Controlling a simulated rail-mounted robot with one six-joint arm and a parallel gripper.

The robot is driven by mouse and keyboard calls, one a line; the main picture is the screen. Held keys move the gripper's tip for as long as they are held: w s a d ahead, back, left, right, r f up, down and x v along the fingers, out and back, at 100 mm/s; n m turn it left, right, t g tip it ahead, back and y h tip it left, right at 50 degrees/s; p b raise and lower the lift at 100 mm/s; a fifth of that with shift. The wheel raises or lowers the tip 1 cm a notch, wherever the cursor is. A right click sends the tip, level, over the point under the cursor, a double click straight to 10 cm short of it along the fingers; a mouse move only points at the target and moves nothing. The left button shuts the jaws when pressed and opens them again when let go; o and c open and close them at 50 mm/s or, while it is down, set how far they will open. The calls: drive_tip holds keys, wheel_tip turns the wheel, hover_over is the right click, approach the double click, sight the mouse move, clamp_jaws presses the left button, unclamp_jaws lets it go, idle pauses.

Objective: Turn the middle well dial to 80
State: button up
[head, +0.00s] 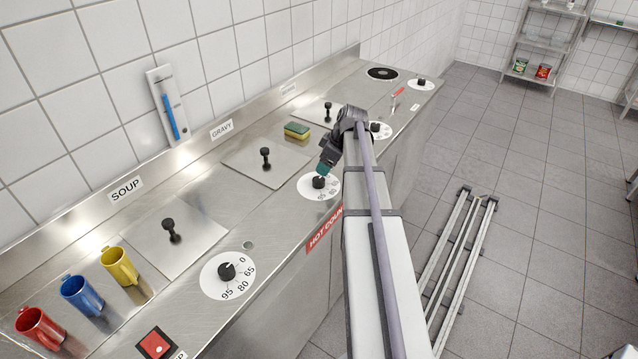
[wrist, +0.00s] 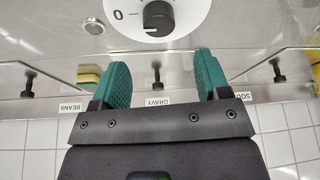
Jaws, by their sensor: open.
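The middle well dial is a white round plate (head: 306,191) with a black knob (head: 319,183), in front of the well labelled GRAVY. In the wrist view the dial's knob (wrist: 158,18) is at the top, with a 0 mark to its left; I cannot tell its exact setting. My gripper (head: 325,169) is just above the knob in the head view and hides part of the plate. In the wrist view its two green fingers (wrist: 161,82) are spread apart and empty. The knob lies beyond their tips, roughly in line with the gap, apart from both.
The soup dial (head: 227,271) is nearer, and another dial (head: 380,130) is farther along the counter. A sponge (head: 297,130) lies beside the gravy lid (head: 266,166). A red switch (head: 156,344) is nearest.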

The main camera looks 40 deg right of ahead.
sight(318, 179)
drive_tip(key=b+x, duration=0.5)
drive_tip(key=x, duration=0.2)
drive_tip(key=shift+s+f, duration=0.15)
drive_tip(key=shift+f, duration=0.1)
drive_tip(key=shift+w+f+b, duration=0.2)
drive_tip(key=shift+b, duration=0.1)
drive_tip(key=shift+a+r, duration=0.1)
drive_tip(key=c, duration=0.9)
